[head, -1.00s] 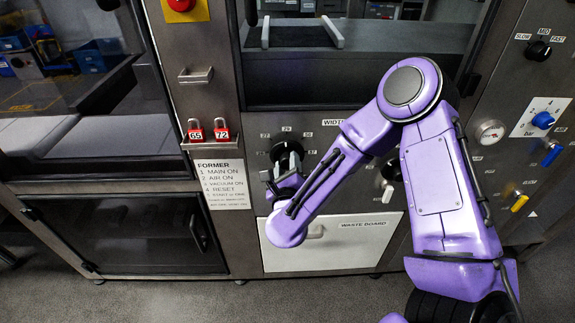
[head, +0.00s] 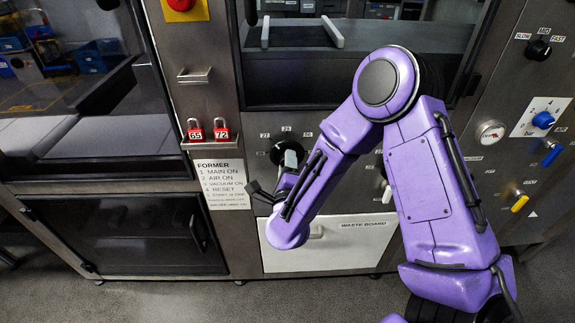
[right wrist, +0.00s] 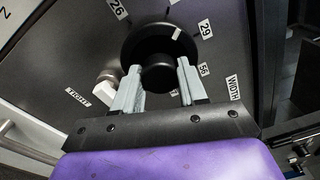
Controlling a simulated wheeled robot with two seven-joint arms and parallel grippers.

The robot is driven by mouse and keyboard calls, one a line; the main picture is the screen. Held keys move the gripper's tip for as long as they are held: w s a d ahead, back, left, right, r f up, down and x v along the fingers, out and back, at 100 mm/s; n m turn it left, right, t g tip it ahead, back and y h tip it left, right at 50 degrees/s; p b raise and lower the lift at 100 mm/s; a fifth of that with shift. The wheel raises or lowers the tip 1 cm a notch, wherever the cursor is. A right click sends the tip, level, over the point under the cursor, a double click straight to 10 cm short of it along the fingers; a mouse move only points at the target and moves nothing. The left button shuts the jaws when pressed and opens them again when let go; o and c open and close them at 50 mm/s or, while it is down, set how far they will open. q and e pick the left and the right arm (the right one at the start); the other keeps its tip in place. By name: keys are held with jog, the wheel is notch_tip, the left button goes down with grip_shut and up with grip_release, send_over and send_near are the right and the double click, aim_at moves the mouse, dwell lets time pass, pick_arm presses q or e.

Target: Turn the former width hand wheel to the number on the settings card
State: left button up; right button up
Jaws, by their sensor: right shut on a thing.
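The black former width hand wheel (head: 280,150) is on the steel panel above the waste board; my right gripper and arm partly cover it in the head view. In the right wrist view the wheel (right wrist: 140,38) shows a white index mark on its rim, on the side of the 29 label (right wrist: 205,28). My right gripper (right wrist: 159,82) has its two grey fingers on either side of the wheel's central hub and is shut on it. A WIDTH label (right wrist: 234,88) is beside the wheel. I cannot make out a settings card with certainty. My left gripper is out of view.
A pale knob (right wrist: 107,77) by a TIGHT label is close to my fingers. A white FORMER step list (head: 222,184) and two red padlock tags, 65 (head: 195,133) and 72 (head: 221,133), are left of the wheel. The white waste board (head: 340,250) is below.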

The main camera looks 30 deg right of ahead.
jog(key=shift+n, duration=1.2)
jog(key=o, duration=1.1)
jog(key=b+v, duration=0.2)
jog(key=v, duration=0.8)
jog(key=shift+s+f, duration=0.1)
jog(key=shift+s, duration=0.15)
jog(key=shift+a+n, duration=0.1)
jog(key=shift+n, duration=0.2)
